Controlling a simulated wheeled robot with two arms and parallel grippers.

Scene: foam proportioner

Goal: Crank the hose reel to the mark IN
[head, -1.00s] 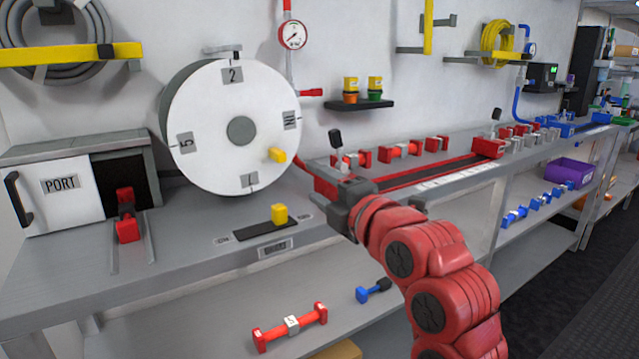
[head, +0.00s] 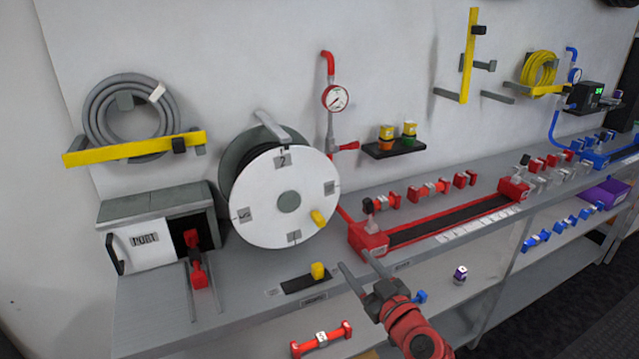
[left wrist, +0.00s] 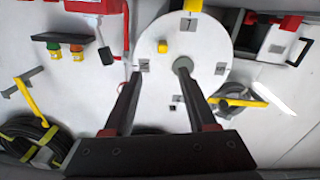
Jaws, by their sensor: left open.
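The hose reel (head: 262,217) stands on the bench as a white disc with a grey hub (head: 289,201) and grey label plates around its rim. The top plate reads 2; the right plate (head: 330,187) read IN in the earlier head view. The yellow crank knob (head: 318,218) sits at lower right of the disc, between the right and bottom plates. My left gripper (head: 354,260) is open and empty, right of and below the knob in the picture. In the left wrist view the fingers (left wrist: 157,72) point toward the disc, with the knob (left wrist: 162,47) beyond the tips. My right gripper is not visible.
A yellow slider knob (head: 318,270) stands on the bench below the reel. A red block (head: 368,240) with a track lies right of it. The PORT box (head: 160,225) is at left. A pressure gauge (head: 335,98) and cup shelf (head: 394,148) are on the wall.

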